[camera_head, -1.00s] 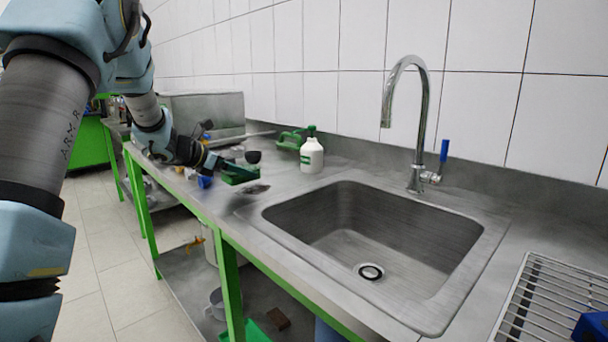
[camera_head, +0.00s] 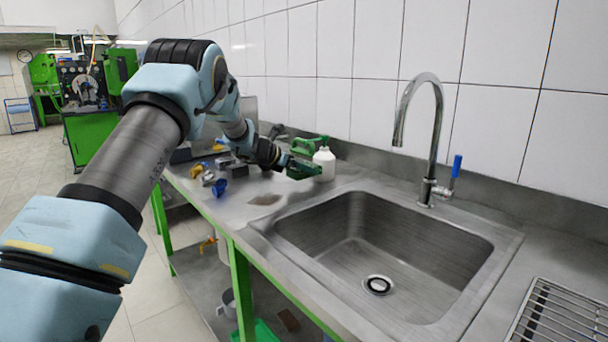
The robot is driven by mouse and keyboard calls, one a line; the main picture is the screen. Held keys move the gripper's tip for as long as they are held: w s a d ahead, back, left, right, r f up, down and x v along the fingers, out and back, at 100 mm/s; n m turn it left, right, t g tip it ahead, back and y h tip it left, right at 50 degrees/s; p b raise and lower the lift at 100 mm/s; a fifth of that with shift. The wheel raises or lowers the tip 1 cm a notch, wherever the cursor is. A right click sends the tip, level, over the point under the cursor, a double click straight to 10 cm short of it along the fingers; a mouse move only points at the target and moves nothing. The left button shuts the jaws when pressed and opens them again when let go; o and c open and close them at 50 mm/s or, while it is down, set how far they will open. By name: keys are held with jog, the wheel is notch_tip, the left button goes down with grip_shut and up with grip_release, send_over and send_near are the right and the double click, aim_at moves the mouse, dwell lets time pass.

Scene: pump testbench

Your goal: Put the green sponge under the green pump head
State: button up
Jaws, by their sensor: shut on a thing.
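My gripper (camera_head: 284,162) is over the counter left of the sink, shut on a dark green block that appears to be the green sponge (camera_head: 303,169). The block is just left of a white bottle (camera_head: 324,165), overlapping its edge in the picture; I cannot tell whether they touch. A green object (camera_head: 308,146), perhaps the green pump head, is near the wall behind the bottle. Its lower part is hidden by the bottle and the gripper area, and its exact shape is unclear.
The steel sink (camera_head: 380,250) and its tap (camera_head: 432,140) are to the right. A blue part (camera_head: 220,187) and several small parts lie on the counter (camera_head: 228,212) at left. A dark patch (camera_head: 264,199) marks the counter. A wire rack (camera_head: 562,318) is at lower right.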

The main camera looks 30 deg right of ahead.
aim_at(304, 176)
jog(key=shift+d, duration=0.45)
notch_tip(304, 176, down, 3)
jog(key=shift+w+a+r+p, duration=0.1)
jog(key=shift+r+p, duration=0.05)
jog(key=shift+p, duration=0.5)
jog(key=shift+f, duration=0.45)
jog(key=shift+f, duration=0.15)
jog(key=o, duration=1.1)
jog(key=shift+o, duration=0.2)
jog(key=shift+r, duration=0.2)
jog(key=b+v, duration=0.3)
jog(key=v, duration=0.9)
